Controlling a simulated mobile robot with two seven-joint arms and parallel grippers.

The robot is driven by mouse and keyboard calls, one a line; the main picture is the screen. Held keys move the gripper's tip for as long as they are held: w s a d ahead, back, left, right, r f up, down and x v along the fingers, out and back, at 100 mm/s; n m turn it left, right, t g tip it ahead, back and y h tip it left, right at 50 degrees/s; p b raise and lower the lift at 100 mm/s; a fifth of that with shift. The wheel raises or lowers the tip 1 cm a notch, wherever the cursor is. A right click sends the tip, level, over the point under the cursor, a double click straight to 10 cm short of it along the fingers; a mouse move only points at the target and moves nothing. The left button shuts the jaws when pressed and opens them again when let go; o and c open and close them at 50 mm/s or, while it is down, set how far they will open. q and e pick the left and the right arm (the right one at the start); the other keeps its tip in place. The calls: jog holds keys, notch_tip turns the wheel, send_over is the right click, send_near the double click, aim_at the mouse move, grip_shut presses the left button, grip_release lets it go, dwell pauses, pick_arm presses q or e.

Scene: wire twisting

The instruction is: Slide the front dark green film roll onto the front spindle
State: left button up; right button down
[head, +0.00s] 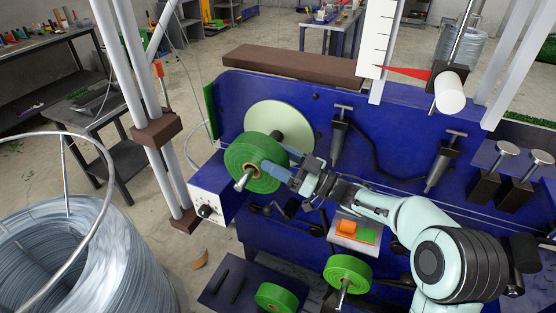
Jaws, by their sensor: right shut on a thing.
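A green film roll (245,155) sits in front of a cream disc (285,122) on the blue machine. The metal tip of a spindle (241,183) sticks out of the roll's near face, so the roll appears to be around this spindle. My right gripper (278,163) is shut on the roll's right side. The gap between roll and disc is hard to judge. A second green roll (347,270) is around a lower spindle (341,297) near the bottom. Another green roll (273,297) lies at the bottom edge, partly cut off. My left gripper is not in view.
The blue machine (350,150) carries clamps with T-handles and a small tray (344,238) with orange and green blocks. A wire coil (75,255) stands at the lower left, and white posts (152,100) rise left of the machine. Open floor lies between them.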

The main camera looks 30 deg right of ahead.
jog(key=shift+w+d+r+p, duration=0.1)
jog(key=shift+w+d+p, duration=0.3)
jog(key=shift+w+d, duration=0.3)
jog(key=shift+w+d+r+p, duration=0.1)
jog(key=shift+w+d+p, duration=0.35)
jog(key=shift+d, duration=0.4)
jog(key=shift+c, duration=0.8)
grip_release()
jog(key=shift+f, duration=0.3)
jog(key=b+v, duration=0.2)
jog(key=v, duration=1.1)
jog(key=shift+s+r+b, duration=0.15)
jog(key=shift+s+b, duration=0.05)
jog(key=shift+b, duration=0.2)
